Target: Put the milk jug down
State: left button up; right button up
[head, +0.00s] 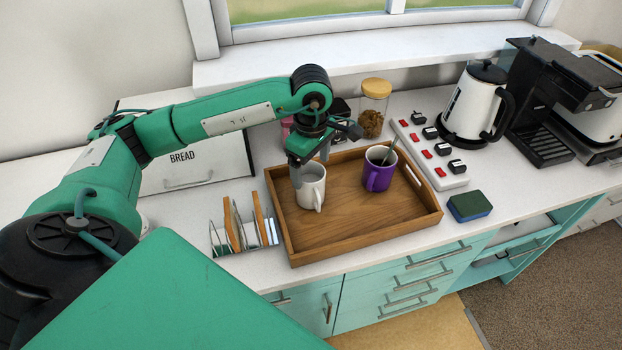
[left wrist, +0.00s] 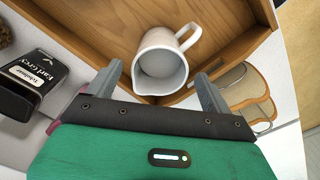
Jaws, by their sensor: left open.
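The white milk jug (head: 312,187) stands upright in the left part of the wooden tray (head: 345,240). In the left wrist view the jug (left wrist: 160,62) shows from above, its handle pointing away from my gripper and its spout toward it. My left gripper (head: 309,165) is open at the jug's rim. In the wrist view its two fingers (left wrist: 158,72) are on either side of the jug's near part, with visible gaps. My right gripper is not in view.
A purple mug (head: 378,175) with a spoon stands in the tray, right of the jug. A toast rack (head: 243,232) stands close to the tray's left side. A bread bin (head: 195,163), a glass jar (head: 373,108) and a black tea tin (left wrist: 30,82) are nearby.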

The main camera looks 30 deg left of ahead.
pick_arm(q)
notch_tip(320, 180, up, 7)
jog(key=b, duration=0.1)
jog(key=shift+r, duration=0.15)
dwell(0.5)
